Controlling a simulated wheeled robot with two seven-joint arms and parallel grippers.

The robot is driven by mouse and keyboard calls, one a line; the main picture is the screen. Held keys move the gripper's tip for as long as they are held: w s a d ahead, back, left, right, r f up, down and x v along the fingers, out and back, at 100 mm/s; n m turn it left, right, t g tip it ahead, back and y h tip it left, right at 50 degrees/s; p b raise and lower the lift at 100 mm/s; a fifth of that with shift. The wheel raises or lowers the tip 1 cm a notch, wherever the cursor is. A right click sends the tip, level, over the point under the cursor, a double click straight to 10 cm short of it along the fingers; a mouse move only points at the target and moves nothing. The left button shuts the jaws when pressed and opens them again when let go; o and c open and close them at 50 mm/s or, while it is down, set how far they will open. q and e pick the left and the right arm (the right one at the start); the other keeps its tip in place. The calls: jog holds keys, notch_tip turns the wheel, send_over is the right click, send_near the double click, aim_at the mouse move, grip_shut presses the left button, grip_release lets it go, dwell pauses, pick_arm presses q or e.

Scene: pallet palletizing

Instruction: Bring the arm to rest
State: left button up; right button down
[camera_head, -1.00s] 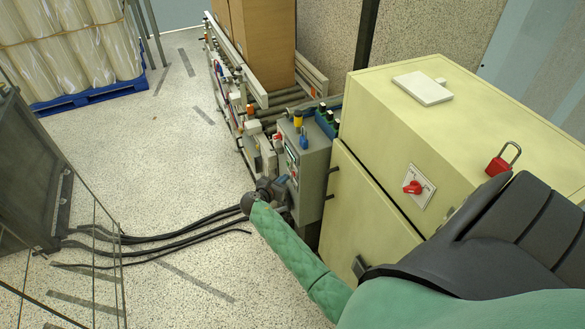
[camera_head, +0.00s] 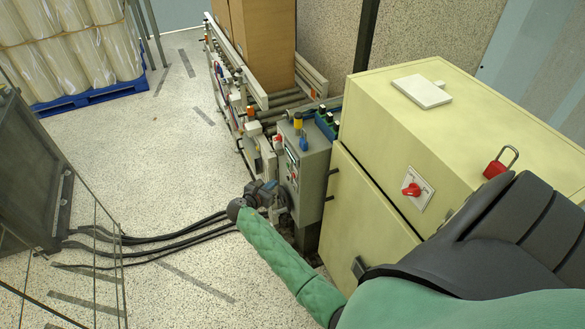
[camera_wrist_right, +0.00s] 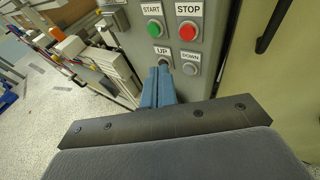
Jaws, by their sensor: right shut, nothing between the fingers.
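My right arm comes in from the lower right of the head view in a green sleeve. Its right gripper (camera_head: 274,190) is beside the grey control box (camera_head: 309,180), low on its left side. In the right wrist view the two blue fingers (camera_wrist_right: 158,86) are shut together and empty. They point at the control panel (camera_wrist_right: 203,62), just below the UP button (camera_wrist_right: 163,61). The green START button (camera_wrist_right: 154,29), red STOP button (camera_wrist_right: 187,31) and DOWN button (camera_wrist_right: 190,68) also show. Whether the fingertips touch the panel is unclear. My left gripper is out of view.
A cream cabinet (camera_head: 372,205) with a red switch (camera_head: 411,189) and red padlock (camera_head: 494,169) stands right of the box. A roller conveyor (camera_head: 286,103) carries a tall carton (camera_head: 262,45). Black cables (camera_head: 150,240) cross the floor. Wrapped rolls stand on a blue pallet (camera_head: 88,98).

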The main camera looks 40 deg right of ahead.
dwell(0.5)
